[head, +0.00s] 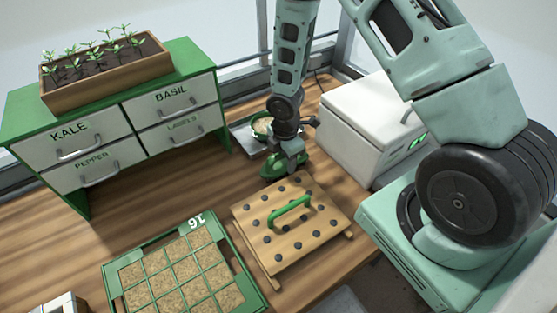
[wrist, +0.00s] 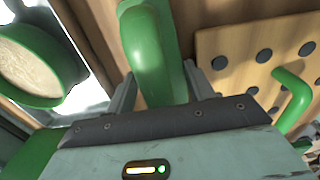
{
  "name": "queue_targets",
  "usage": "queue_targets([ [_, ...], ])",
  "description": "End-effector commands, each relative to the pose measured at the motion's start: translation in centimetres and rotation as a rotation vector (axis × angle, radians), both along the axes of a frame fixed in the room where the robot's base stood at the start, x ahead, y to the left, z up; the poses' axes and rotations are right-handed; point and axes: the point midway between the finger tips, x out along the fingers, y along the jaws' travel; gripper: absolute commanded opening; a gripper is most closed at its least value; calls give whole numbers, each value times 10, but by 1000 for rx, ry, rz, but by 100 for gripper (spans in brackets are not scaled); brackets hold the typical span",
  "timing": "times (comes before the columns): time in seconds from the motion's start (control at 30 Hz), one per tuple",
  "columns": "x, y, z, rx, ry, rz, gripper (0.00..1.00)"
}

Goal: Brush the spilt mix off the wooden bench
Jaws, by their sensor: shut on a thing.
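My gripper (head: 291,149) points down over the wooden bench (head: 180,160), behind the dibber board. It is shut on a green tool (head: 280,167), which sits low, at or just above the bench; I cannot tell if it touches. In the wrist view the tool's thick green handle (wrist: 150,50) stands between the two fingers. Its underside is hidden, so bristles cannot be seen. A green-rimmed bowl of pale mix (head: 262,126) stands just behind the gripper; it also shows in the wrist view (wrist: 30,62). I cannot make out any loose mix on the bench.
A pegged wooden board (head: 290,240) with a green handle lies in front of the gripper. A green-framed cell tray (head: 255,290) of brown mix lies front left. A white machine (head: 365,125) stands right, a drawer cabinet (head: 190,58) with a seedling box (head: 110,87) left. Bench left of the gripper is clear.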

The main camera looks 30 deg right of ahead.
Motion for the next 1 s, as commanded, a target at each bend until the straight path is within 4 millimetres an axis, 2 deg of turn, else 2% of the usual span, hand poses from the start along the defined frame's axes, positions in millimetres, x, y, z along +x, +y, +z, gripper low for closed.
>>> queue_targets([
  [0.13,0,-9,-1,-1,2,-1,32],
  [0.47,0,-10,1,-1,3,-1,32],
  [1.0,0,-10,51,-1,2,-1,32],
])
